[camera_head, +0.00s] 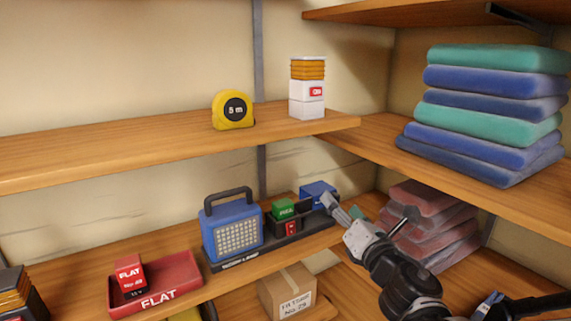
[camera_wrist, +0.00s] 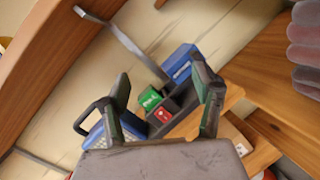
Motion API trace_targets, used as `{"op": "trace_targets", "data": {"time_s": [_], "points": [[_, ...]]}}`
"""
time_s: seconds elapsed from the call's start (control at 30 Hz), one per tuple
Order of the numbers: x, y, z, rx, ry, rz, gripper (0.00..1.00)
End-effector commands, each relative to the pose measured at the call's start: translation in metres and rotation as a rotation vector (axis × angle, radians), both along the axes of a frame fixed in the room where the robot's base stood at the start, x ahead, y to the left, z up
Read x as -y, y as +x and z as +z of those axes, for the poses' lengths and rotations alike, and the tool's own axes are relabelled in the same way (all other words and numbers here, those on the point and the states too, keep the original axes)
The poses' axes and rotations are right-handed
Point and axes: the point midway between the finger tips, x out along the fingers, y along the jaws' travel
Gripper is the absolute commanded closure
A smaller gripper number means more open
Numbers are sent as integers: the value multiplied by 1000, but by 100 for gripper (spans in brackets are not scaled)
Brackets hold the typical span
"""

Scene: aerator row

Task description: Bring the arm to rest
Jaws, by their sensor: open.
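My gripper (camera_head: 368,213) reaches in from the lower right in the head view, in front of the right end of the lower shelf. Its two fingers stand wide apart in the wrist view (camera_wrist: 163,84), with nothing held between them. Beyond the fingers is a black holder (camera_head: 277,244) with a green box (camera_head: 284,209), a red box (camera_head: 292,229) and a blue box (camera_head: 318,193). In the wrist view the green box (camera_wrist: 150,98) and red box (camera_wrist: 163,114) show between the fingers, apart from them as far as I can tell.
A blue lamp (camera_head: 233,232) stands left of the boxes, and a red tray (camera_head: 156,287) lies farther left. Folded pinkish cloths (camera_head: 432,225) are close behind my gripper on the right. The upper shelf (camera_head: 110,147) holds a yellow tape measure (camera_head: 233,110). A carton (camera_head: 287,290) sits below.

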Motion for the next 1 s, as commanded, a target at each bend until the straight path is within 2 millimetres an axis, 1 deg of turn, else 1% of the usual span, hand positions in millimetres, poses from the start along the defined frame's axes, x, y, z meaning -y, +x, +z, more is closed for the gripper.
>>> {"op": "trace_targets", "data": {"time_s": [0.03, 0.1, 0.23, 0.3, 0.37, 0.4, 0.47, 0.5, 0.57, 0.6, 0.67, 0.7, 0.8, 0.9, 1.0], "points": [[15, -3, 11, -34, 121, -53, 38], [36, -6, 20, -84, 310, -132, 38], [70, -18, 26, -176, 659, -273, 38], [86, -28, 23, -227, 848, -351, 38], [97, -39, 19, -268, 1007, -417, 38], [103, -47, 16, -297, 1114, -463, 38], [109, -60, 9, -339, 1272, -533, 38], [112, -70, 3, -368, 1374, -581, 38], [113, -87, -5, -412, 1528, -655, 38], [113, -98, -11, -441, 1628, -708, 38], [110, -117, -20, -485, 1774, -788, 38], [107, -130, -26, -514, 1867, -844, 38], [94, -161, -38, -581, 2068, -977, 38], [81, -186, -46, -635, 2216, -1092, 38], [71, -204, -50, -671, 2305, -1172, 38]]}}
